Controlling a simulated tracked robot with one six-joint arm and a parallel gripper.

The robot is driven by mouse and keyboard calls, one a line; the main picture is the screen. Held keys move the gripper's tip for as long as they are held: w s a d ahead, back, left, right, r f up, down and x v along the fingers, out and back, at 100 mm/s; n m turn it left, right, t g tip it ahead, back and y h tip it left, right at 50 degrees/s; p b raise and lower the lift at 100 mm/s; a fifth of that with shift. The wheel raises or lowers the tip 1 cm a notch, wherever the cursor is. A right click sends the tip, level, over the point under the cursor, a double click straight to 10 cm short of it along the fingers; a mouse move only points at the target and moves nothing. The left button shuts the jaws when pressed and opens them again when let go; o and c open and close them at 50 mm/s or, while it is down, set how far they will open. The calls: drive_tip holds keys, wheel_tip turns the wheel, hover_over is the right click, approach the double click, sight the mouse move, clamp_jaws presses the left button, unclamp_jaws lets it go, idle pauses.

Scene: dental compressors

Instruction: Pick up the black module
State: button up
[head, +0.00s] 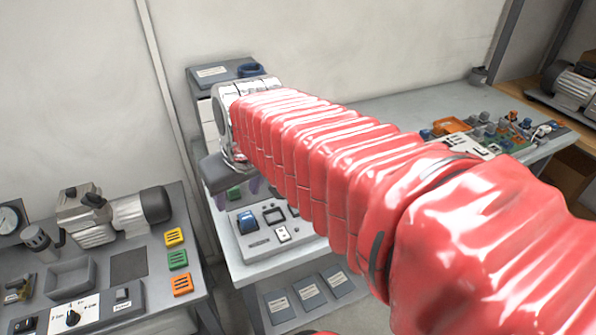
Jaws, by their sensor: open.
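My red-sleeved arm reaches across to the middle table, and my gripper (237,190) is at its end, above the back of a pale panel (257,244). Its purple fingertips show apart, partly hidden by the wrist. The panel holds a blue module (248,221), a dark-framed square (274,215) and a small white switch (283,234). A green piece (234,193) shows behind, between the fingertips. I cannot pick out a black module for certain; my arm hides the panel's right side. Nothing is seen held in the gripper.
The left table carries a compressor (100,220), a grey tray (70,276), a dark square pad (128,265) and yellow, green and orange blocks (178,259). An orange tray (452,125) and small parts lie at the right. A grey box (222,73) stands at the back wall.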

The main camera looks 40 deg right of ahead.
drive_tip(key=w+d+f, duration=0.2)
drive_tip(key=w+d, duration=0.2)
drive_tip(key=d, duration=0.5)
drive_tip(key=w+d+f+m+g, duration=0.1)
drive_tip(key=w+d+f, duration=0.2)
drive_tip(key=d, duration=0.7)
drive_tip(key=w+d+f+m, duration=0.1)
drive_tip(key=w+d, duration=0.4)
drive_tip(key=d, duration=0.5)
drive_tip(key=shift+d+f+g, duration=0.2)
drive_tip(key=shift+f+g, duration=0.1)
drive_tip(key=shift+f, duration=0.35)
drive_tip(key=x, duration=0.8)
drive_tip(key=shift+f, duration=0.3)
drive_tip(key=shift+w+d, duration=0.15)
drive_tip(key=shift+x, duration=2.6)
drive_tip(key=shift+d, duration=0.1)
